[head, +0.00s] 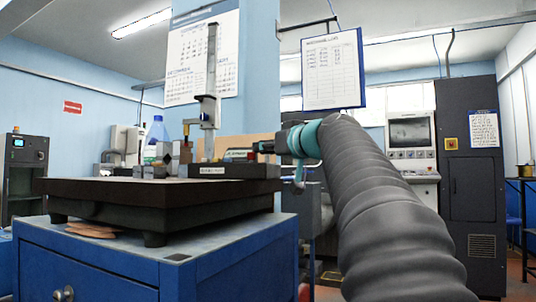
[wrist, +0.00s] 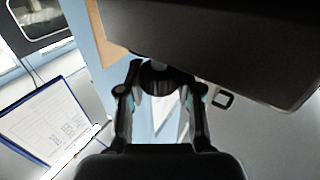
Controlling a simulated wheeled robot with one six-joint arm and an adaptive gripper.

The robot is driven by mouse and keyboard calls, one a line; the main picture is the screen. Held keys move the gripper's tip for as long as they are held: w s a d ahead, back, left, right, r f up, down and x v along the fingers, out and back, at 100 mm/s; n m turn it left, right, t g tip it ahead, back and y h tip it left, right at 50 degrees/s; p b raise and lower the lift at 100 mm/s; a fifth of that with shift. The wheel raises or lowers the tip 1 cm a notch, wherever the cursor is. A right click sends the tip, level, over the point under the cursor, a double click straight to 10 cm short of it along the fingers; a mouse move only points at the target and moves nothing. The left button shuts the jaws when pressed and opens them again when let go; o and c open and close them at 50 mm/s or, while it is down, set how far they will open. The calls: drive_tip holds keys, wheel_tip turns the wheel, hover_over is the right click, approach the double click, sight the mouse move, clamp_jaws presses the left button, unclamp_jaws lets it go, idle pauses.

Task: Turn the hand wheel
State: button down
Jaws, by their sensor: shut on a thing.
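My gripper (head: 262,147) reaches in from the right in the head view, at the right end of the dark fixture (head: 234,171) on the black plate. In the wrist view, the two fingers of my gripper (wrist: 157,70) stand on either side of a small dark round part, which looks like the hand wheel (wrist: 155,83). The fingers are shut on it. The wheel sits at the edge of a large dark body (wrist: 220,40). In the head view the wheel is too small and too covered by my gripper to make out clearly.
The black plate (head: 150,197) rests on a blue cabinet (head: 90,262). A tall stand gauge (head: 211,70), metal blocks (head: 172,158) and a blue-capped bottle (head: 157,135) stand at the back. A clipboard sheet (head: 332,72) hangs above my gripper. A dark machine cabinet (head: 468,190) stands at right.

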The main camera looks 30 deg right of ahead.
drive_tip(key=shift+m+h, duration=0.4)
drive_tip(key=shift+h, duration=0.2)
drive_tip(key=c, duration=0.7)
unclamp_jaws()
drive_tip(key=shift+c, duration=0.2)
drive_tip(key=s, duration=1.2)
drive_tip(key=shift+d, duration=0.35)
drive_tip(key=shift+f, duration=0.1)
